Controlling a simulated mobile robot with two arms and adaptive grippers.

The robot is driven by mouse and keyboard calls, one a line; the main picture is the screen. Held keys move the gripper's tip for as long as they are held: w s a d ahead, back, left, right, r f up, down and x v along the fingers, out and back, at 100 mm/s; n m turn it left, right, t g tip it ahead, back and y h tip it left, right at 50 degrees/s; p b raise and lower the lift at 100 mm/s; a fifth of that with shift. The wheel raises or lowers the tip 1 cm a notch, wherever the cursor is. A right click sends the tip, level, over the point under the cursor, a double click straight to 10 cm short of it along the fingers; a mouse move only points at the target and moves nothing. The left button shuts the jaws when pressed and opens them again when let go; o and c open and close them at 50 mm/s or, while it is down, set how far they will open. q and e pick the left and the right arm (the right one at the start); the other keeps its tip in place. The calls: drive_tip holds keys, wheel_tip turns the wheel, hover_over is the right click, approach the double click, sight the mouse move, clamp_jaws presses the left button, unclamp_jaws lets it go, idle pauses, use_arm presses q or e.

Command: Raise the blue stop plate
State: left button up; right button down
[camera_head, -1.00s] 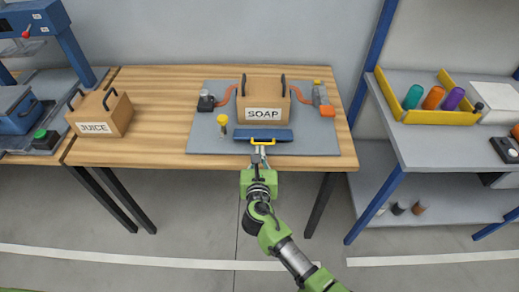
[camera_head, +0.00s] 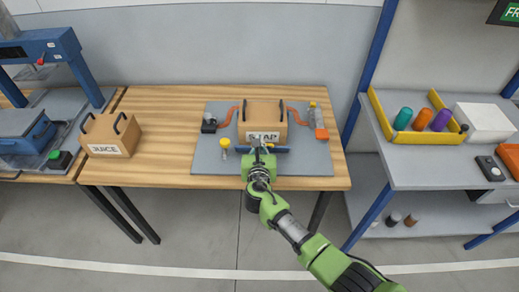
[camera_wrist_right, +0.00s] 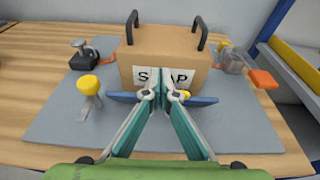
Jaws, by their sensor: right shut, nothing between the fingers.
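In the wrist view the gripper (camera_wrist_right: 163,96) hides the plate's middle. My left gripper is not in view.
A grey mat (camera_head: 215,176) on the wooden table holds the box, a yellow-topped post (camera_head: 225,142) and clamps at both sides (camera_head: 209,125) (camera_head: 321,133). A JUICE box (camera_head: 112,135) stands to the left. Shelves with a yellow bin (camera_head: 425,139) stand at the right.

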drive_tip(key=shift+w+r+p, duration=0.2)
drive_tip(key=shift+w+p, duration=0.05)
drive_tip(key=shift+w, duration=0.3)
drive_tip(key=shift+w+r+p, duration=0.15)
drive_tip(key=shift+w+p, duration=0.1)
drive_tip(key=shift+w, duration=0.25)
idle(0.6)
